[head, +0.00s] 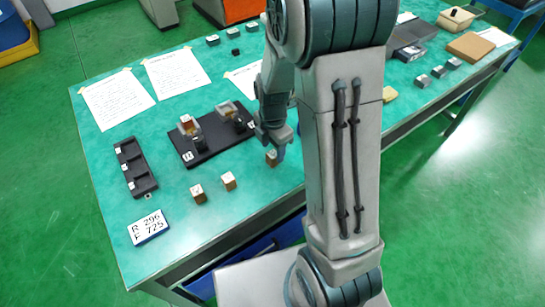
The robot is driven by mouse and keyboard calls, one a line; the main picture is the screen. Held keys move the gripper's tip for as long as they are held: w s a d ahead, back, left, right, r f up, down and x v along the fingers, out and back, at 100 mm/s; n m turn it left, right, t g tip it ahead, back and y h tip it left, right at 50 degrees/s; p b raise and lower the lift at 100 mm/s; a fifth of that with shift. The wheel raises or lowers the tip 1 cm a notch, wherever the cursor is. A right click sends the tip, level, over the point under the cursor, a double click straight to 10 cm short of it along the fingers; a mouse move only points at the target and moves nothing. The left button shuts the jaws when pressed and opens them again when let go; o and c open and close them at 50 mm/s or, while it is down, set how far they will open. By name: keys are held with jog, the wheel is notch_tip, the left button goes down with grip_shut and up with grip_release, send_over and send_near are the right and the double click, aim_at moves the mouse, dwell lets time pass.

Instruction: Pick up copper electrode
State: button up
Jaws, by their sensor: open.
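Several small copper-brown blocks with pale marked tops stand on the green table. One electrode block (197,194) is at the front left, and a second block (229,181) is to its right. A third block (271,159) stands further right, right by my gripper (274,147). My gripper points down and is open. My arm and the gripper body hide part of this area, and I cannot tell whether the fingers are around the third block or just above it.
A black fixture plate (212,146) with two holders lies behind the blocks. A black slotted rack (135,167) and a number card (148,227) are at left. Paper sheets (118,98) lie behind. Grey blocks (438,71) stand at right.

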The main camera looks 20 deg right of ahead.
aim_at(271, 156)
jog(key=shift+f, duration=1.45)
grip_shut()
jog(key=shift+r, duration=0.1)
